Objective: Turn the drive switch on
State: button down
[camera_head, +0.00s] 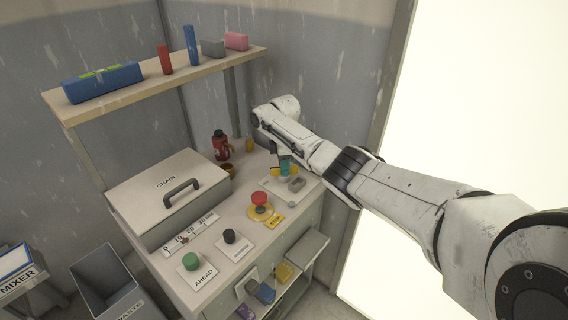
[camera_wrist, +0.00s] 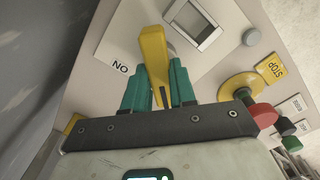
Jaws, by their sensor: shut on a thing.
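The drive switch has a yellow handle (camera_wrist: 154,50), which stands between the two teal fingers of my gripper (camera_wrist: 158,80) in the wrist view. My gripper is shut on this handle. A white plate with an ON label (camera_wrist: 120,68), seen turned over, lies beside the handle. In the head view my gripper (camera_head: 284,165) is over the back right of the console, and a bit of the yellow handle (camera_head: 275,170) shows beside the teal finger. The switch's base is mostly hidden, and I cannot tell its exact setting.
A red stop button (camera_head: 260,198) on a yellow base stands left of my gripper, with black (camera_head: 229,236) and green (camera_head: 191,261) knobs nearer the front. A grey chain cover (camera_head: 165,195) fills the left. A shelf (camera_head: 150,85) hangs above, and a red bottle (camera_head: 220,145) stands behind.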

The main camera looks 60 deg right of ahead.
jog(key=m, duration=0.5)
jog(key=shift+m+p, duration=0.3)
jog(key=shift+p, duration=0.05)
jog(key=shift+m, duration=2)
jog(key=c, duration=0.9)
grip_release()
notch_tip(320, 180, up, 11)
jog(key=shift+f, duration=0.1)
